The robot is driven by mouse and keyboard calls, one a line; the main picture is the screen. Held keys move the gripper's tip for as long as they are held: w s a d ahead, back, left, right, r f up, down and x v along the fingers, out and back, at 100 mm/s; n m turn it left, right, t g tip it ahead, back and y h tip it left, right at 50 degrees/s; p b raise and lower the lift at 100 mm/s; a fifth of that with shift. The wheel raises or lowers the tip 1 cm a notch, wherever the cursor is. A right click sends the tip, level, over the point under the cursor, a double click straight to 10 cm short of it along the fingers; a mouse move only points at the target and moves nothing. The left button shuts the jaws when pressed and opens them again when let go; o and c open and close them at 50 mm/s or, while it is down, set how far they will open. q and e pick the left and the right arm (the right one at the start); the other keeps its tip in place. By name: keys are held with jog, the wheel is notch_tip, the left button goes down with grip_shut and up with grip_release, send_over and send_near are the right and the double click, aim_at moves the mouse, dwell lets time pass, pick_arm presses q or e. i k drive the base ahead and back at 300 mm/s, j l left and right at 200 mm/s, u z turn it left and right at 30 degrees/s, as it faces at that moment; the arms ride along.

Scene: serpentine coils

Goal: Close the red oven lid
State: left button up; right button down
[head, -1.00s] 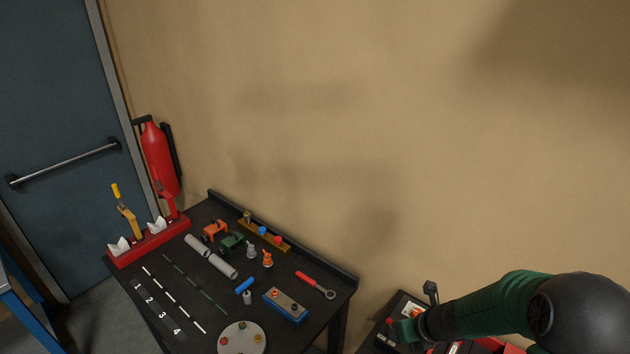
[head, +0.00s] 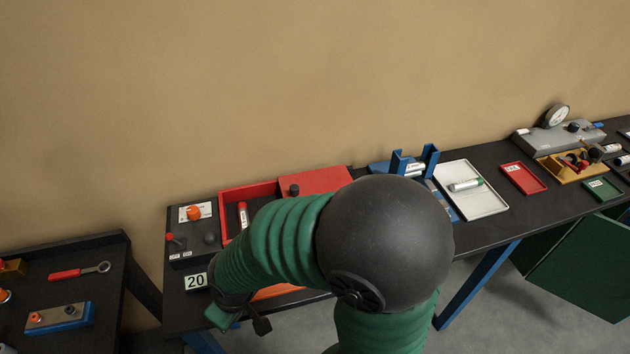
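The red oven (head: 228,200) is a shallow red open box on the dark workbench. A red-and-white cylinder (head: 243,214) lies inside it. A flat red lid (head: 322,179) with a black knob (head: 294,190) lies to the right of the opening, so the left part is uncovered. My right arm covers the oven's front and part of the lid. My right gripper (head: 238,321) hangs near the bench's front edge, beside the "20" label and apart from the lid. Its fingers are small and partly hidden, so I cannot tell if it is open. My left gripper is out of view.
A control panel (head: 185,246) with an orange button and a red-knobbed lever is left of the oven. A blue fixture (head: 430,158) and a white tray (head: 485,206) stand to the right. A gauge device (head: 556,138) is farther right. Another table (head: 95,262) is at left.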

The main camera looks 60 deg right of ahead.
aim_at(321, 181)
jog(key=z, duration=1.9)
jog(key=i+l, duration=0.2)
jog(key=i, duration=0.25)
jog(key=i+l, duration=0.2)
jog(key=i, duration=0.2)
jog(key=l+z, duration=0.05)
